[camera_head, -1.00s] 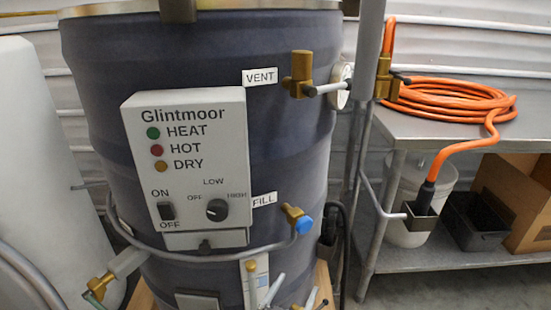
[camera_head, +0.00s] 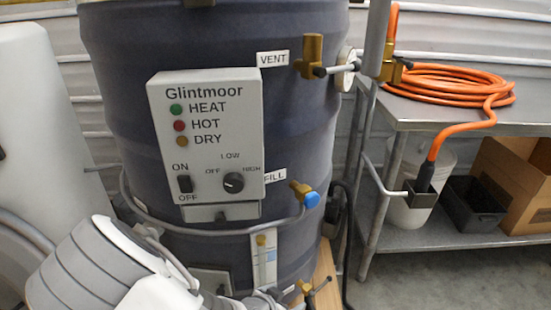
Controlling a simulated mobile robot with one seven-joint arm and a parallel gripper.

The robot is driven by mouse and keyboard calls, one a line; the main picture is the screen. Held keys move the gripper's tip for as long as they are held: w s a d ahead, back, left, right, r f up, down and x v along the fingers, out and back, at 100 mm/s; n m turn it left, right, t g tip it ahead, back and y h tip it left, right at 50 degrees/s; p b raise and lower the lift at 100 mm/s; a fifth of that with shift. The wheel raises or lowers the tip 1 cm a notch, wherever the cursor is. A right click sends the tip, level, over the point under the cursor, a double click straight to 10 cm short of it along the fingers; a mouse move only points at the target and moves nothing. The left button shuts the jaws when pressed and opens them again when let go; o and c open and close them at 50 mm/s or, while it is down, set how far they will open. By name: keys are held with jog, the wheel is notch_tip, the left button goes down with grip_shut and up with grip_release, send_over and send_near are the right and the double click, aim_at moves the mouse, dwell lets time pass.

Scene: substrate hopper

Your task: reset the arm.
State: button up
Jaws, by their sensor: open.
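My arm shows at the lower left as thick white and grey links (camera_head: 100,268), in front of the lower left part of the dark vessel (camera_head: 215,50). Its far end runs out of the picture at the bottom, and I cannot make out my gripper's fingers. The vessel carries a pale Glintmoor control box (camera_head: 208,135) with a rocker switch (camera_head: 185,184) and a black dial (camera_head: 233,183).
Brass VENT (camera_head: 311,55) and FILL (camera_head: 303,194) valves stick out from the vessel's right side. A metal table (camera_head: 430,115) at the right holds a coiled orange hose (camera_head: 455,88). A cardboard box (camera_head: 515,185) and bins stand on its lower shelf. Floor shows at lower right.

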jog(key=s+a+r+n+g+y, duration=0.15)
jog(key=r+y, duration=0.25)
jog(key=r, duration=0.5)
jog(key=a+r+n+g+y, duration=0.1)
jog(key=a+r+g+y, duration=0.2)
jog(key=r, duration=0.6)
jog(key=s+d+r+n+t+h+p, duration=0.2)
jog(key=s+d+r+n, duration=0.3)
jog(key=s+d+r, duration=1.05)
notch_tip(320, 180, up, 26)
jog(key=w+p, duration=0.2)
jog(key=p, duration=2.1)
jog(key=shift+d+r, duration=0.15)
jog(key=shift+d, duration=0.15)
